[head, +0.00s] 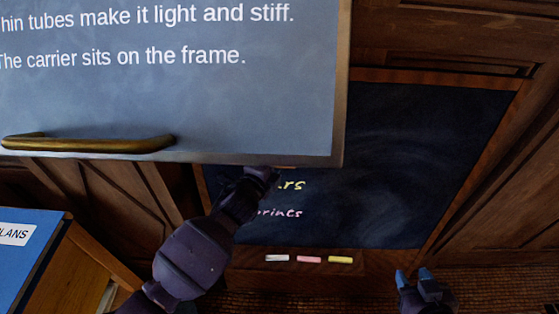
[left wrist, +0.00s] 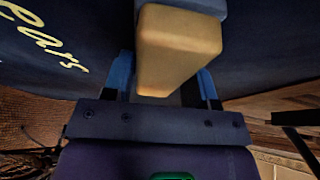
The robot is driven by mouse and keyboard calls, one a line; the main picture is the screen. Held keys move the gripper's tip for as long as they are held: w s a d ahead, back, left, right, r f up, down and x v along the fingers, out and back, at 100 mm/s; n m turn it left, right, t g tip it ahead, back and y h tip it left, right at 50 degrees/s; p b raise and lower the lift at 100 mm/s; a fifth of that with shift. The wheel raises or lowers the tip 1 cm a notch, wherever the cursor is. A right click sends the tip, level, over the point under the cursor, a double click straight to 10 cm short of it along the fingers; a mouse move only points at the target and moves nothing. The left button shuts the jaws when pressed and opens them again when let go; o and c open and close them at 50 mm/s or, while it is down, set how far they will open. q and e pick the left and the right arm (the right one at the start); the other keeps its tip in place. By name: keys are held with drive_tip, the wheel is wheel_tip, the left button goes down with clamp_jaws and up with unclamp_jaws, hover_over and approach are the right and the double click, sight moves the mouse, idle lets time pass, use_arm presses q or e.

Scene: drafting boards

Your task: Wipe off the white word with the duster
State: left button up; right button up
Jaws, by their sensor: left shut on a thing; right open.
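The duster (left wrist: 180,55), a tan block with a blue-grey part at its top, is held between the blue fingers of my left gripper (left wrist: 165,78). In the head view my left arm reaches up behind the lower edge of the grey-blue board, which hides that gripper and the duster. The dark chalkboard (head: 415,165) carries a yellow word (head: 292,185) ending in "rs" and a pink word (head: 280,212), both partly covered. I see no white chalk word on its visible part. My right gripper (head: 425,275) is open and empty at the lower right.
The grey-blue board (head: 230,100) with printed white sentences and a brass handle (head: 90,144) overhangs the chalkboard. White (head: 277,258), pink (head: 309,260) and yellow (head: 340,260) chalks lie on the ledge. The chalkboard's right side is clear.

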use_arm(q)
drive_tip(key=shift+a, duration=0.5)
use_arm(e)
drive_tip(key=shift+w+r, duration=0.1)
drive_tip(key=shift+r, duration=0.2)
use_arm(q)
drive_tip(key=shift+w+a+r+p, duration=0.1)
drive_tip(key=shift+a+p, duration=0.35)
drive_tip(key=shift+a, duration=0.85)
drive_tip(key=shift+a+r+p, duration=0.1)
drive_tip(key=shift+a+p, duration=0.35)
drive_tip(key=shift+a, duration=0.8)
drive_tip(key=shift+a+f, duration=0.2)
drive_tip(key=shift+a, duration=0.7)
use_arm(e)
drive_tip(key=r, duration=0.3)
drive_tip(key=shift+w+r, duration=0.1)
drive_tip(key=shift+w, duration=0.2)
use_arm(q)
drive_tip(key=s+p, duration=0.3)
drive_tip(key=s, duration=0.3)
drive_tip(key=shift+r, duration=0.4)
use_arm(e)
drive_tip(key=shift+t, duration=0.4)
drive_tip(key=r, duration=0.4)
drive_tip(key=shift+w, duration=0.3)
use_arm(q)
drive_tip(key=shift+d, duration=0.1)
